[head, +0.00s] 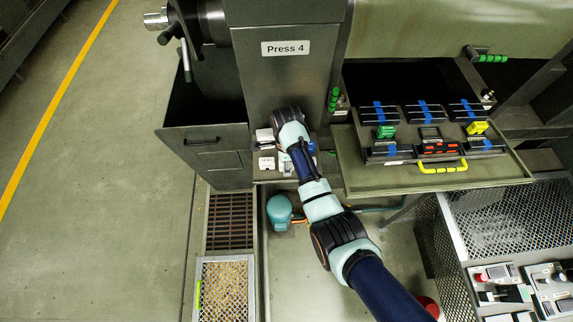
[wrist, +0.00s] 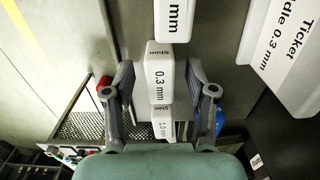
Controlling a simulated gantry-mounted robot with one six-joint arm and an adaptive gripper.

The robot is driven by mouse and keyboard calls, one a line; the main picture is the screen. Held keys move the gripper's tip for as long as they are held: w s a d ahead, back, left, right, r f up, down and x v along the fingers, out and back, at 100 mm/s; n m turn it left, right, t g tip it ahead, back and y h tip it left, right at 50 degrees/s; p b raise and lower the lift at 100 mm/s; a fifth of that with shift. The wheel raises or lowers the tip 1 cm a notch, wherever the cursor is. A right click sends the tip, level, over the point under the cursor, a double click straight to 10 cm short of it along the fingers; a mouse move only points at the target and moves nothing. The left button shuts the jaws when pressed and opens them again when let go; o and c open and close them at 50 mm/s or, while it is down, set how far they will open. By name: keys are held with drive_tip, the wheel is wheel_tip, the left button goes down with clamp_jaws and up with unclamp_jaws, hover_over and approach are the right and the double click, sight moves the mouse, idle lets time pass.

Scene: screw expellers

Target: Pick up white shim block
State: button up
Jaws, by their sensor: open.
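A white shim block (wrist: 159,72) marked "Shim 0.3 mm" stands in the middle of the wrist view. My gripper (wrist: 160,70) is open, with one dark finger on each side of this block and a visible gap on both sides. I cannot tell how deep the block sits between the fingers. A white block (wrist: 162,125) marked "1.0 mm" shows below it, and another white block (wrist: 174,20) ending in "mm" shows above. In the head view, white blocks (head: 266,163) sit on a ledge below Press 4, and my arm hides the fingers.
The press column (head: 285,80) rises behind the ledge. A tray (head: 400,180) with a yellow handle (head: 443,167) stands to the right. Open floor lies left.

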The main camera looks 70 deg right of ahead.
drive_tip(key=shift+c, duration=0.3)
clamp_jaws()
wheel_tip(320, 180, up, 9)
drive_tip(key=shift+r+p, duration=0.15)
drive_tip(key=shift+p, duration=0.45)
wheel_tip(320, 180, up, 11)
drive_tip(key=p, duration=1)
